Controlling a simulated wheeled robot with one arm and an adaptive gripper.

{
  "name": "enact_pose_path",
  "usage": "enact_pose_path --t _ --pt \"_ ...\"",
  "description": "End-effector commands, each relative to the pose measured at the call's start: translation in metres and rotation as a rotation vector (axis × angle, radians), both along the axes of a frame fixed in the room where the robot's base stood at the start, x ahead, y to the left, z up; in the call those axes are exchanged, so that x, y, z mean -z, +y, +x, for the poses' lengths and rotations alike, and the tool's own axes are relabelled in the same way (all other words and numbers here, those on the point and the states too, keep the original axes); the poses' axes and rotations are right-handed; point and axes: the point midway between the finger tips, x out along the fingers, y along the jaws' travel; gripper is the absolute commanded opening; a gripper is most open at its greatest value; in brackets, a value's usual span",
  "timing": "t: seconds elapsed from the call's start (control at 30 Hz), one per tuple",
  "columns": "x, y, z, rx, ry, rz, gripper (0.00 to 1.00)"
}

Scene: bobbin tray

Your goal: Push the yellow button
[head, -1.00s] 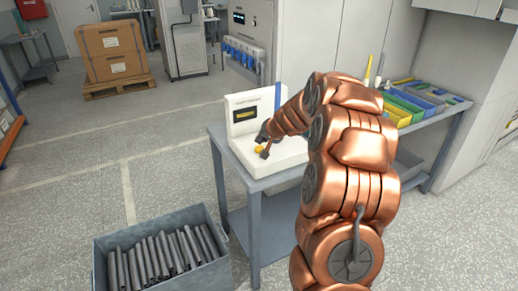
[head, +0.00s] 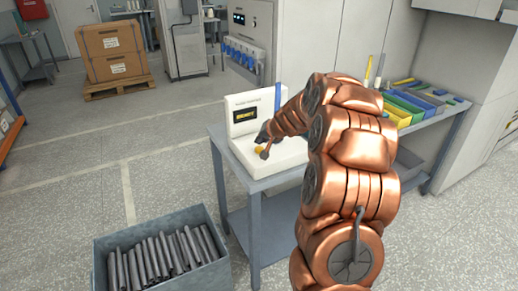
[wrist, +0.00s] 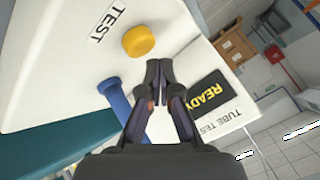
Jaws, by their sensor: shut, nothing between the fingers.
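The yellow button (head: 259,149) sits on the sloping top of a white tester (head: 280,155), partly behind my gripper in the head view. The wrist view shows it whole (wrist: 138,41), beside a label reading TEST (wrist: 107,23). My gripper (wrist: 160,70) is shut and empty, its fingertips close to the button; in the picture they are apart from it. In the head view my gripper (head: 264,153) is at the button, and contact cannot be told there. The tester's black display (wrist: 210,97) reads READY in yellow; it also shows in the head view (head: 247,116).
A blue tube (wrist: 120,102) stands on the tester, close left of my fingers in the wrist view. The tester stands on a grey bench (head: 235,180). Coloured bins (head: 410,105) are behind my arm. A grey crate of dark tubes (head: 215,272) is on the floor.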

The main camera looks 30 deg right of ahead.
Motion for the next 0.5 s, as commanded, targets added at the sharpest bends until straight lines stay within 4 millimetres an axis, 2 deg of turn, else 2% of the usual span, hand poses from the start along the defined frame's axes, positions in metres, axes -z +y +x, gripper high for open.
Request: enact_pose_path --t 0.3,0.5 --pt "0.0092 0.0006 0.0001 -0.001 0.001 0.000 0.00" --pt "0.0085 0.0004 0.0001 0.000 0.000 0.000 0.00"
